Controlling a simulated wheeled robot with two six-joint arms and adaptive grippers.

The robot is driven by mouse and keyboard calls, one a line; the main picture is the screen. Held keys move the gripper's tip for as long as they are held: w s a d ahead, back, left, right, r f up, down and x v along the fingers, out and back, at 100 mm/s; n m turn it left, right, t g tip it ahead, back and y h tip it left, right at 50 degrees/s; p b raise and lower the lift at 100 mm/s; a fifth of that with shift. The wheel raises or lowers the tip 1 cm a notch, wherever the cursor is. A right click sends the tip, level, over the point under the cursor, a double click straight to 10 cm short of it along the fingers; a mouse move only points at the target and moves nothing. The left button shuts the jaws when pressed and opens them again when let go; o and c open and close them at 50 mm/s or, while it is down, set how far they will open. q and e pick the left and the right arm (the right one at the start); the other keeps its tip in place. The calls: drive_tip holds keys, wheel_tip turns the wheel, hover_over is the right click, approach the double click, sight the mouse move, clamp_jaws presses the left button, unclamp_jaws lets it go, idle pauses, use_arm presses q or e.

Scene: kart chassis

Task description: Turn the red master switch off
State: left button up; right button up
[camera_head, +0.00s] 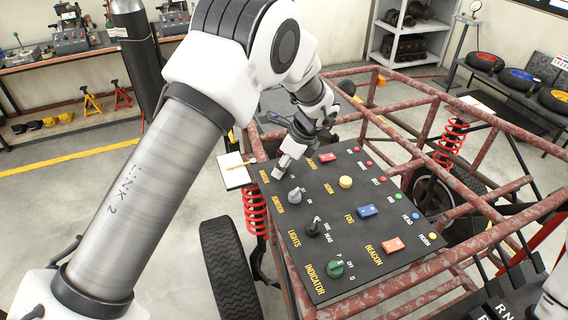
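The black control panel (335,200) lies tilted on the kart frame. The label at its upper left seems to read MASTER (264,176). My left gripper (279,172) reaches down right beside that label, with its fingertips at or just above the panel. The gripper and wrist cover the spot where the master switch would be, so I cannot see the switch or its position. I cannot tell whether the fingers touch it or how far apart they are. My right gripper is out of view.
Rusty red kart tubes (432,97) surround the panel.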

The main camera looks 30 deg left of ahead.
use_arm(q)
drive_tip(key=shift+o, duration=0.4)
drive_tip(key=shift+w+a, duration=0.1)
drive_tip(key=shift+a, duration=0.05)
drive_tip(key=v, duration=1.1)
drive_tip(key=shift+r, duration=0.4)
